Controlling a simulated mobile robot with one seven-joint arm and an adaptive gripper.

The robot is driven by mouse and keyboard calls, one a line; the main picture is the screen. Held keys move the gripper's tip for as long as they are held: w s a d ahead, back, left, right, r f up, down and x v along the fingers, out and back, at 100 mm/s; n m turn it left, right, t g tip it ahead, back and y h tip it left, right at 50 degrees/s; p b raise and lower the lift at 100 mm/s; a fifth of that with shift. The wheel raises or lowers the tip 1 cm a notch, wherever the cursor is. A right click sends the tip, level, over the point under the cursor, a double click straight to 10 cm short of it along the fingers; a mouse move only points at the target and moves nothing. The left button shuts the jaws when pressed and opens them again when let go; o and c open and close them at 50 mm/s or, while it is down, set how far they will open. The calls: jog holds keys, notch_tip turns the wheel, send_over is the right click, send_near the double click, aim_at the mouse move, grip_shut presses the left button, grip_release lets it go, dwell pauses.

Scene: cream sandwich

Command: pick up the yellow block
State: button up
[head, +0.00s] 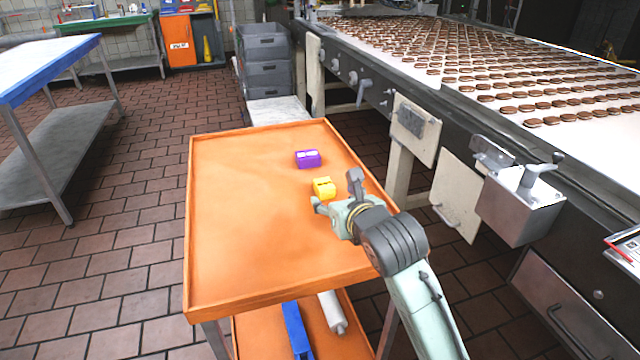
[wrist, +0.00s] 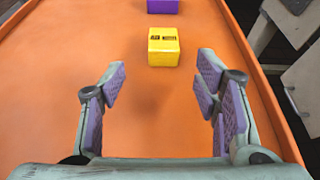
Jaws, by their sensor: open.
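The yellow block (head: 324,187) lies on the orange tray-topped table (head: 230,240), right of its middle. In the wrist view the yellow block (wrist: 163,47) sits ahead of my gripper (wrist: 160,88), near the line between the fingers and a little beyond their tips. My gripper (head: 336,192) is open and empty, just on the near side of the block in the head view. I cannot tell its exact height above the tabletop. The purple pads on both fingers show with a wide gap between them.
A purple block (head: 308,159) lies farther back on the same table, and also shows at the top of the wrist view (wrist: 162,6). The table has a raised rim. The table's left half is clear.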

aim_at(326, 186)
jog(key=x, duration=0.2)
jog(key=shift+w+a+p, duration=0.1)
jog(key=shift+w+p, duration=0.25)
jog(key=shift+w+a+r+p, duration=0.1)
jog(key=shift+w+p, duration=0.3)
jog(key=x, duration=0.1)
jog(key=p+x, duration=0.2)
jog(key=shift+w+r, duration=0.2)
jog(key=shift+w, duration=0.2)
jog(key=shift+w+a+f, duration=0.1)
jog(key=shift+w+f, duration=0.25)
jog(key=shift+w, duration=0.1)
jog(key=shift+c, duration=0.6)
jog(key=c, duration=1.1)
jog(key=shift+r, duration=0.15)
jog(key=shift+c, duration=0.2)
